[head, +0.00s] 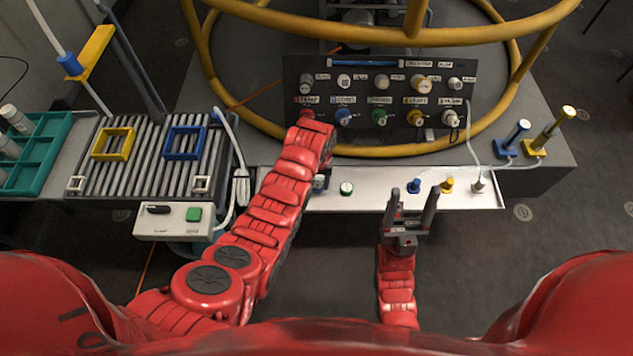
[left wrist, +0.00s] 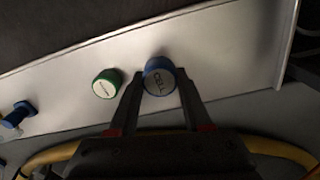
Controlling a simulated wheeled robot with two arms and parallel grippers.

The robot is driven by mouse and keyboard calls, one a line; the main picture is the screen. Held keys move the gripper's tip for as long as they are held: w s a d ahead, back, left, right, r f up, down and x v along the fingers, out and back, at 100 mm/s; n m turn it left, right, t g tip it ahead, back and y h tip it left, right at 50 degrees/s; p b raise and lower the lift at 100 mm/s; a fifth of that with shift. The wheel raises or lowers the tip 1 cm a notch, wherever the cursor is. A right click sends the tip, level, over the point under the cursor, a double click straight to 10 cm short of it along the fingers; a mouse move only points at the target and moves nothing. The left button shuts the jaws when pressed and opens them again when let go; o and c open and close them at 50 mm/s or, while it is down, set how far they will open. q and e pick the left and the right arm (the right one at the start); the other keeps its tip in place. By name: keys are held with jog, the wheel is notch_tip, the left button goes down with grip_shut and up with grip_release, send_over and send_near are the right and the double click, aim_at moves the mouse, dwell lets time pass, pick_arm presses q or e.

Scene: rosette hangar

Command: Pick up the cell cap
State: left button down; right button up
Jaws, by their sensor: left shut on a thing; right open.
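The cell cap (left wrist: 160,76) is a round cap with a blue rim and a pale top marked CELL. It shows in the left wrist view against the pale tray (left wrist: 225,50). My left gripper (left wrist: 161,87) is shut on it, with one finger on each side. I cannot tell whether the cap still touches the tray. In the head view my red left arm reaches to the tray's left end and mostly hides this gripper and the cap. My right gripper (head: 413,192) is open and empty at the tray's front edge.
A green cap (left wrist: 106,83) stands beside the cell cap; in the head view (head: 346,188) it is right of my left arm. Blue (head: 414,186) and yellow (head: 447,185) pieces stand further right. Behind is a labelled connector panel (head: 375,98) with a yellow tubular frame (head: 350,38) around it.

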pick_arm(q)
jog(key=s+d+p, duration=0.1)
jog(key=s+d, duration=0.1)
jog(key=s, duration=0.5)
jog(key=s+d+r, duration=0.1)
jog(key=s+d, duration=0.2)
jog(key=s, duration=0.4)
jog(key=shift+d+p, duration=0.35)
jog(key=shift+w, duration=0.2)
